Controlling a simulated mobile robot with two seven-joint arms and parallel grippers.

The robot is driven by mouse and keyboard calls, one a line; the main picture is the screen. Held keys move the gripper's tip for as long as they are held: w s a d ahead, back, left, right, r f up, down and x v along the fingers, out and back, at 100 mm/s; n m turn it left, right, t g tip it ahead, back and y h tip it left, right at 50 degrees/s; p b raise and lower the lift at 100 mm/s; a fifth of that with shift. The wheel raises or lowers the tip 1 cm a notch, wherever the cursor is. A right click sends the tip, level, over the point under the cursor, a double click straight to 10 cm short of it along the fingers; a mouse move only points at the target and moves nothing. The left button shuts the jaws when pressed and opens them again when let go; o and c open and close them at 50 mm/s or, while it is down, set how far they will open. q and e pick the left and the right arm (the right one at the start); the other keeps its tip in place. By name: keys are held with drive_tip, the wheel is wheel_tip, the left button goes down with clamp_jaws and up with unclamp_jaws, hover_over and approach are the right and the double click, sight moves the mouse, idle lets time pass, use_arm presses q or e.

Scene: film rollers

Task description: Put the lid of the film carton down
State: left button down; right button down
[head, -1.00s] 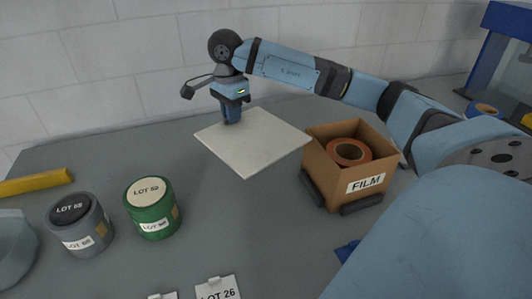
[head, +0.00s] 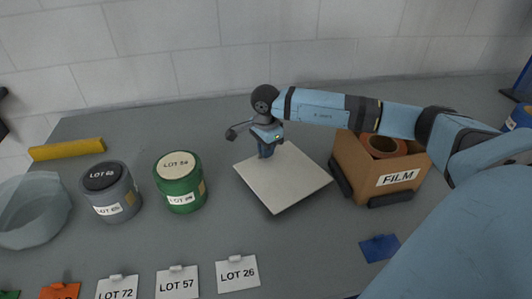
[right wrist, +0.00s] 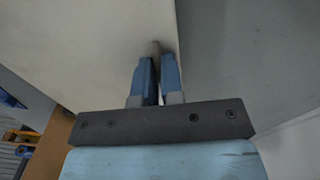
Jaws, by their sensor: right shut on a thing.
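The lid (head: 285,183) is a flat, pale square panel left of the film carton in the head view. It lies level, at or just above the grey table; I cannot tell whether it touches. My right gripper (head: 266,152) is shut on it near its back left edge. The right wrist view shows the two blue fingers (right wrist: 157,68) closed on a small grip at the lid (right wrist: 95,45). The cardboard film carton (head: 390,178), marked FILM, stands open at the right with an orange-brown roll (head: 383,146) inside. My left gripper is not in view.
A green can (head: 180,190) and a grey can (head: 112,200) stand left of the lid. A clear bowl (head: 30,215) is at the far left, a yellow bar (head: 67,149) behind. Lot cards (head: 237,275) line the front. A blue piece (head: 380,248) lies before the carton.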

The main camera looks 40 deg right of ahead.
drive_tip(key=shift+f, duration=0.65)
drive_tip(key=shift+f, duration=0.15)
drive_tip(key=c, duration=1.2)
unclamp_jaws()
drive_tip(key=shift+c, duration=0.2)
wheel_tip(320, 180, up, 12)
drive_tip(key=shift+r+p, duration=0.2)
drive_tip(key=shift+p, duration=0.25)
